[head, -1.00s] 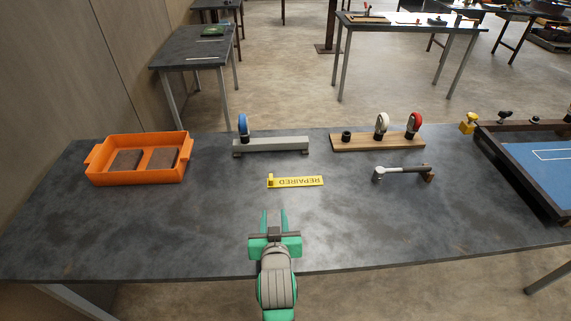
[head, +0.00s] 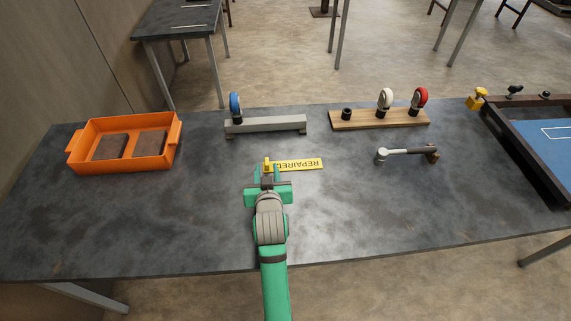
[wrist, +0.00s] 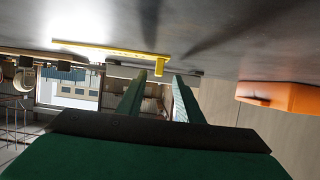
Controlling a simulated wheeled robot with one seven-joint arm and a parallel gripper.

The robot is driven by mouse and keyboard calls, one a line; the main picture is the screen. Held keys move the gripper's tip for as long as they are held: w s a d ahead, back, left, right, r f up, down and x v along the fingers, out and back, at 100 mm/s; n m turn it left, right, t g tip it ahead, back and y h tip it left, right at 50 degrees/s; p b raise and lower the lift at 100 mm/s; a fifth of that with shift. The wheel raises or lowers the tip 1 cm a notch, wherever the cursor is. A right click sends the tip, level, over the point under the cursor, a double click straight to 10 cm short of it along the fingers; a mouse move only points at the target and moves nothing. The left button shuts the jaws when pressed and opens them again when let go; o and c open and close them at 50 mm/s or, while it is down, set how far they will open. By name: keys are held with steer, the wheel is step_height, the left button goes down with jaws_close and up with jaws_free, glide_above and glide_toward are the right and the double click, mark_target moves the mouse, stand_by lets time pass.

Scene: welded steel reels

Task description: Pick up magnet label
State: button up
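The magnet label (head: 305,164) is a flat yellow strip reading "REPAIRED", lying on the dark table in the head view. A small raised yellow tab (head: 267,162) stands at its left end. My green gripper (head: 267,171) is low over the table at that tab and partly covers the label's left end. In the wrist view, which looks upside down, the label (wrist: 105,48) lies along the table surface. Its tab shows between my two parted fingertips (wrist: 159,77). The fingers are open, with a gap on both sides of the tab; contact is not visible.
An orange tray (head: 126,166) with brown pads stands left. A grey bar (head: 268,125) with a blue-rimmed wheel is behind the label. A wooden board (head: 378,120) with white and red wheels stands back right, a hammer (head: 405,152) before it. The table front is clear.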

mark_target(267, 166)
steer(key=x, duration=0.4)
steer(key=shift+w+d+f, duration=0.15)
steer(key=shift+d+f, duration=0.1)
steer(key=shift+f, duration=0.05)
steer(key=shift+a, duration=0.1)
steer(key=shift+c, duration=0.6)
jaws_close()
steer(key=shift+a, duration=0.1)
steer(key=shift+r, duration=0.1)
